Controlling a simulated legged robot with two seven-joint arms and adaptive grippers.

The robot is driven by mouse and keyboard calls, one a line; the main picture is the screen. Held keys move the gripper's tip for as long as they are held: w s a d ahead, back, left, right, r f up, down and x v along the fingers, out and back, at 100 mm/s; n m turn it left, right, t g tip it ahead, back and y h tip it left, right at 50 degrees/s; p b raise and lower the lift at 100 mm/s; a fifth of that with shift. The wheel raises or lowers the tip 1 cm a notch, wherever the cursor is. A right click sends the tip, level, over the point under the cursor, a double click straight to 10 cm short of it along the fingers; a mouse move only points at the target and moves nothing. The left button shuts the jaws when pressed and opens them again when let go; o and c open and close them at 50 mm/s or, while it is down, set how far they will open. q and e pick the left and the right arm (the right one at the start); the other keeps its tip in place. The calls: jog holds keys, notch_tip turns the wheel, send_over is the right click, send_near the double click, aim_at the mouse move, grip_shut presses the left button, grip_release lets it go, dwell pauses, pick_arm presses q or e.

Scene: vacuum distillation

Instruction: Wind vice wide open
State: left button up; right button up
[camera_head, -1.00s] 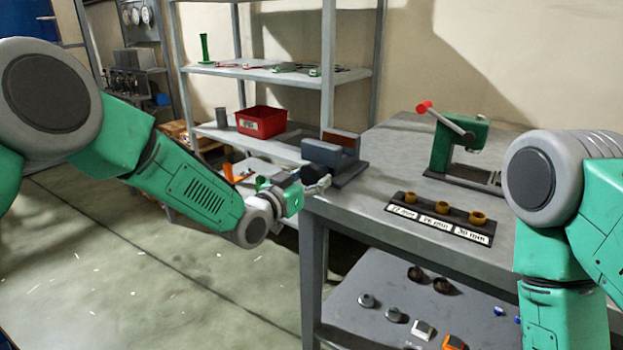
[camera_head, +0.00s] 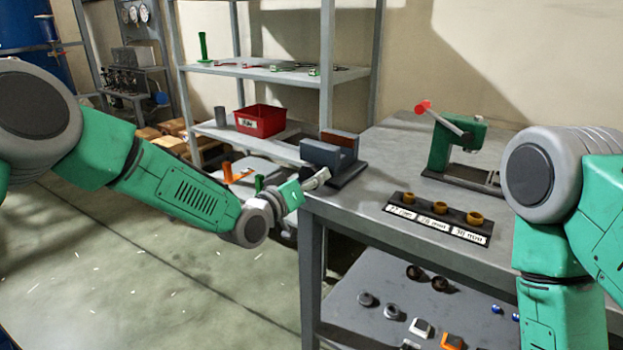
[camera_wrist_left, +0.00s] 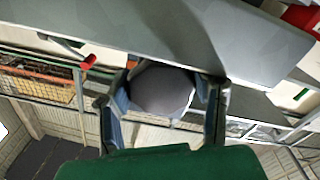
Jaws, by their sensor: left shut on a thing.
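The vice, with a blue-grey front jaw (camera_head: 325,156) and a brown-faced jaw (camera_head: 341,139) behind it, stands at the left corner of the workbench (camera_head: 395,165). I cannot tell how wide the gap between its jaws is. My left gripper (camera_head: 319,179) is at the vice's near left side, just off the bench edge. In the left wrist view, its fingers (camera_wrist_left: 165,97) are shut around a round dark grey knob (camera_wrist_left: 162,90) on the vice. The knob is hidden behind the gripper in the head view. My right gripper is out of view.
A rack with three yellow rings (camera_head: 440,215) and a green press with a red-tipped lever (camera_head: 458,143) stand on the bench. Small parts lie on the lower shelf (camera_head: 350,290). A red bin (camera_head: 260,121) sits on the shelving behind. Floor at left is clear.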

pick_arm(q)
jog(key=shift+n, duration=0.7)
